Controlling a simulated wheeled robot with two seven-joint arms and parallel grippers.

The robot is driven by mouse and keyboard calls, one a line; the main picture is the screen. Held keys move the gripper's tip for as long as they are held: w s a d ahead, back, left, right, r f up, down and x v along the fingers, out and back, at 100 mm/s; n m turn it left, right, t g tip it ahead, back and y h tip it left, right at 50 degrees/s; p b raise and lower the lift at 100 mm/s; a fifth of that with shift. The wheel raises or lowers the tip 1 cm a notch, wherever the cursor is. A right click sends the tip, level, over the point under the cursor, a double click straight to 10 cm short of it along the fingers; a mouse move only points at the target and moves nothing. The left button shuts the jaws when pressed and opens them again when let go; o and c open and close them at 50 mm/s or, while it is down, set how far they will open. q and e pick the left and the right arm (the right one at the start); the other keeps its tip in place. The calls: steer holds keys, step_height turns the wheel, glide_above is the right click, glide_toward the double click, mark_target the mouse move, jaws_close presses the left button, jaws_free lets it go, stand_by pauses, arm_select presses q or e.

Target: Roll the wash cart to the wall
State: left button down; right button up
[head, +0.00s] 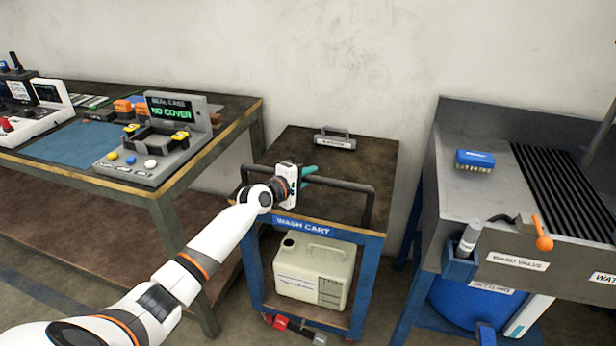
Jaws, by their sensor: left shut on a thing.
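The wash cart (302,227) is a blue-framed cart with a dark brown top, labelled "WASH CART" on its front edge. It stands between the workbench and the sink unit, with its far edge close to the wall (330,60). A dark push handle (345,184) runs across its near side. My left gripper (308,174) is at the left part of this handle and shut on it; its teal fingertips are partly hidden behind the wrist. A cream jerrycan (314,272) stands on the cart's lower shelf. My right gripper is out of view.
The workbench (240,118) stands at left with a grey console reading "NO COVER" (160,140). The sink unit (455,200) stands at right, with a blue brush (474,160) on it and a blue bucket (470,305) below. A small handled item (335,138) lies at the cart's back.

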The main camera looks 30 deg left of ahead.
arm_select(q)
steer(key=shift+w+a+r, duration=0.1)
steer(key=shift+a+r, duration=0.05)
steer(key=shift+r, duration=0.1)
steer(key=c, duration=1.6)
jaws_free()
steer(key=o, duration=0.3)
steer(key=shift+w+f, duration=0.1)
steer(key=shift+f, duration=0.05)
steer(key=p+v, duration=0.1)
steer(key=v, duration=1.1)
steer(key=shift+p, duration=0.4)
steer(key=shift+w, duration=0.1)
